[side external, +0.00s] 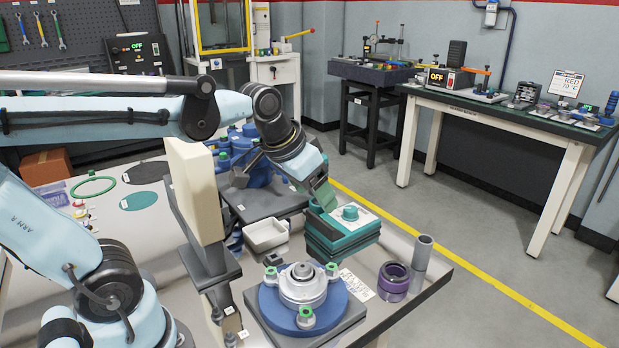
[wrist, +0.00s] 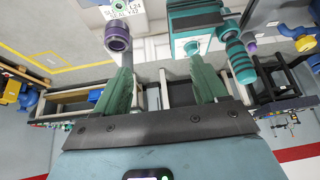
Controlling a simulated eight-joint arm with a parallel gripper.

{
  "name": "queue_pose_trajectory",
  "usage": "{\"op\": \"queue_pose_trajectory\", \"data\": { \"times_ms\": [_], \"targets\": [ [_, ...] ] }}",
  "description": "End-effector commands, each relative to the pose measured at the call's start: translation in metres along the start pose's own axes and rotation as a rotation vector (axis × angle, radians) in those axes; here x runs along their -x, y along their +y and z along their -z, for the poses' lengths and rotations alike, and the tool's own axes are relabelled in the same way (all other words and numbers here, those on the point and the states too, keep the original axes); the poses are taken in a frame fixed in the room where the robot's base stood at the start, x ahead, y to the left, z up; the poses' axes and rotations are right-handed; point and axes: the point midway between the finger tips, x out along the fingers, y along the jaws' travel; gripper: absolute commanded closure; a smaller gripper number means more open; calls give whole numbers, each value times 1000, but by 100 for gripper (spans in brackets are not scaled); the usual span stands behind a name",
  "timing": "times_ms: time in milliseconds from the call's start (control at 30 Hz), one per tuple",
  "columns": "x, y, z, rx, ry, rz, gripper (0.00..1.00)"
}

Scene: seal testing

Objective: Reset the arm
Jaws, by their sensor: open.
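My arm reaches over the table from the left in the side external view. My gripper (side external: 322,192) hangs above and slightly behind the teal block stack (side external: 328,245) in that picture. In the wrist view my gripper (wrist: 163,80) shows two green fingers spread apart, with nothing held between them. A teal block (wrist: 196,18) with a round knob and a purple-ringed cylinder (wrist: 117,38) appear beyond the fingertips there. Whether the fingers touch the teal stack is hard to tell, but they look apart from it.
A blue round flange fixture (side external: 275,311) stands at the table's front. Purple rings (side external: 393,281) and a grey tube (side external: 422,252) stand to its right. A white tray (side external: 266,234) and a beige upright panel (side external: 194,190) are left of my gripper. Side benches (side external: 520,121) stand farther back.

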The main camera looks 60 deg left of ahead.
Motion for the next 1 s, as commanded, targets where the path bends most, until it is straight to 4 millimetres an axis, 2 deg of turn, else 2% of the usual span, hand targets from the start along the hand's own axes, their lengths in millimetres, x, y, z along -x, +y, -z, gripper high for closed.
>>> {"op": "queue_pose_trajectory", "data": {
  "times_ms": [33,100,300,433,1000],
  "targets": [
    [-2,6,-15,-7,23,-8,28],
    [-6,13,-30,-11,53,-16,28],
    [-16,23,-59,-17,108,-34,28],
    [-18,25,-64,-18,119,-38,28],
    [-18,25,-64,-18,119,-38,28]
  ]
}}
